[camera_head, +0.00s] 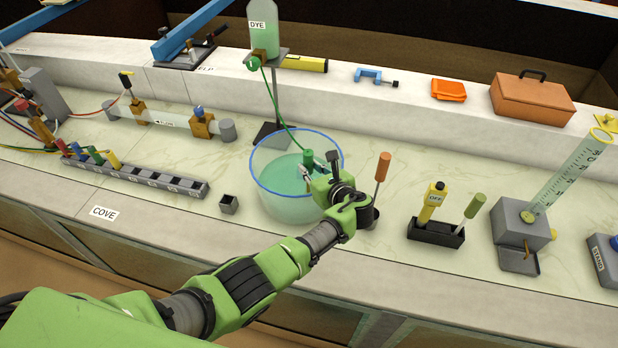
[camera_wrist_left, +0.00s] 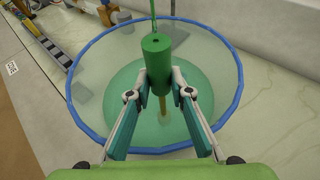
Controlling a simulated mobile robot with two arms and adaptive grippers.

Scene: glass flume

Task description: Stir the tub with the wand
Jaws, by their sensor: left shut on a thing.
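The tub (camera_head: 268,181) is a clear round vessel with a blue rim, holding green liquid; it fills much of the left wrist view (camera_wrist_left: 92,112). The wand has a green cylindrical handle (camera_wrist_left: 156,56) and a thin tan shaft (camera_wrist_left: 162,105) that reaches down into the tub. My left gripper (camera_wrist_left: 158,80) is shut on the wand's handle, above the liquid and inside the rim. In the head view the wand's handle (camera_head: 308,158) shows at my left gripper (camera_head: 306,172), and the shaft's lower end is hard to make out. My right gripper is not in view.
A dye bottle (camera_head: 263,32) on a stand rises behind the tub, its green tube running down toward it. An orange-handled tool (camera_head: 382,168) stands close right of the tub. A small dark cup (camera_head: 229,204) sits at its left. A black holder (camera_head: 436,233) stands farther right.

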